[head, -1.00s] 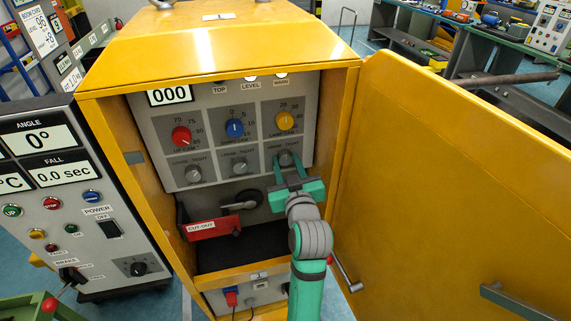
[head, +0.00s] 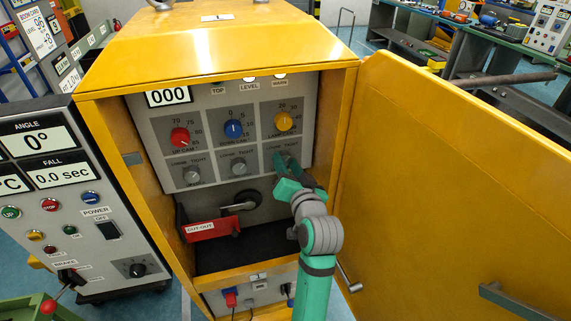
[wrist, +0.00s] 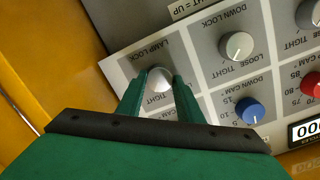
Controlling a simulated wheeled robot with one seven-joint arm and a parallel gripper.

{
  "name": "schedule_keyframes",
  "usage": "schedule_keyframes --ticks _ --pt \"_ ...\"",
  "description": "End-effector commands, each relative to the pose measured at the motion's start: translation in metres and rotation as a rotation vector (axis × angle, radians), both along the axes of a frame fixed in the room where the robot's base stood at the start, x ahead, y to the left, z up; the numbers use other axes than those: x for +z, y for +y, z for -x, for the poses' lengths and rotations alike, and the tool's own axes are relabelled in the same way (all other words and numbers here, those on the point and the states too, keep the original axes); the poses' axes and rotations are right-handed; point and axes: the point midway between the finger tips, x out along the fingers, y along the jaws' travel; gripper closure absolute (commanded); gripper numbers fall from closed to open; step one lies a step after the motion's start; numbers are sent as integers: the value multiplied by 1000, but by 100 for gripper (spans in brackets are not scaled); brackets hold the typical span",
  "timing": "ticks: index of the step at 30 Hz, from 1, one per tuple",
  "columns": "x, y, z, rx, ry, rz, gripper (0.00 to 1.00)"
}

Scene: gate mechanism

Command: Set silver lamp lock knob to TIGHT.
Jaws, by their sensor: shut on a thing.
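The silver lamp lock knob (wrist: 160,77) is a round grey knob under the label LAMP LOCK, with LOOSE and TIGHT marks beside it. In the wrist view it sits between the two green fingers of my gripper (wrist: 160,90), which is shut on it. In the head view my gripper (head: 287,168) reaches the lower right of the panel (head: 208,140) and covers the knob. The knob's pointer is hidden, so I cannot tell its exact setting.
The down lock knob (wrist: 236,45) and blue knob (wrist: 250,110) are close beside my gripper. The yellow cabinet door (head: 450,190) stands open to the right of my arm. A red CUT-OUT lever (head: 212,229) lies below left.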

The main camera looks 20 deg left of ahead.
Motion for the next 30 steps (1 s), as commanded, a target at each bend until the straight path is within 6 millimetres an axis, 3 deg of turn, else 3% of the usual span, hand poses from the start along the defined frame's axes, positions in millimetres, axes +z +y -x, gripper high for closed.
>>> schedule_keyframes --ticks 17,18,20,30 --pt "-1 3 1 7 20 -27 89" --pt "-1 3 1 7 20 -27 62" --pt "0 3 1 5 20 -27 48" --pt "0 -1 2 1 18 -27 48"
